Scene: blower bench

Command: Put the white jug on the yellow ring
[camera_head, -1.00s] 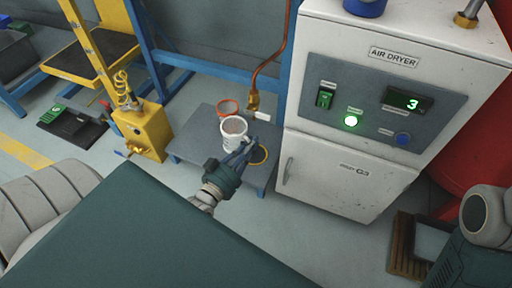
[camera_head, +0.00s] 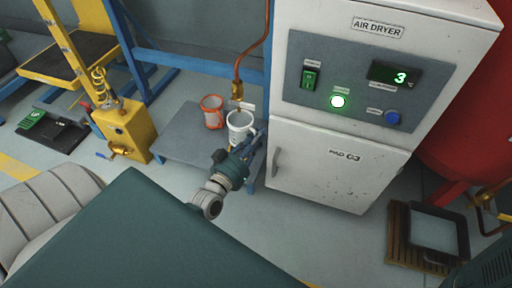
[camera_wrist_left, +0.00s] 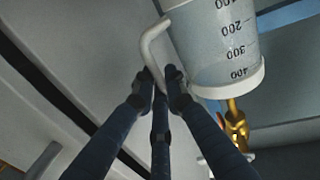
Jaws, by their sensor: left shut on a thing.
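The white jug (camera_head: 240,128) is above or on the right part of the small grey table; I cannot tell whether it touches the top. In the left wrist view the jug (camera_wrist_left: 222,45) shows dark graduation marks and a pale handle. My left gripper (camera_head: 246,150) is at its near right side. In the left wrist view its fingers (camera_wrist_left: 162,85) are shut on the handle. The jug looks roughly upright in the head view. The yellow ring cannot be made out now; the jug and gripper cover that part of the table. My right gripper is not in view.
The grey table (camera_head: 183,138) also holds an orange-rimmed container (camera_head: 212,112), left of the jug. A copper pipe with a brass valve (camera_head: 237,91) hangs just behind the jug. The white air dryer (camera_head: 335,165) stands close on the right. A yellow post base (camera_head: 124,131) stands left.

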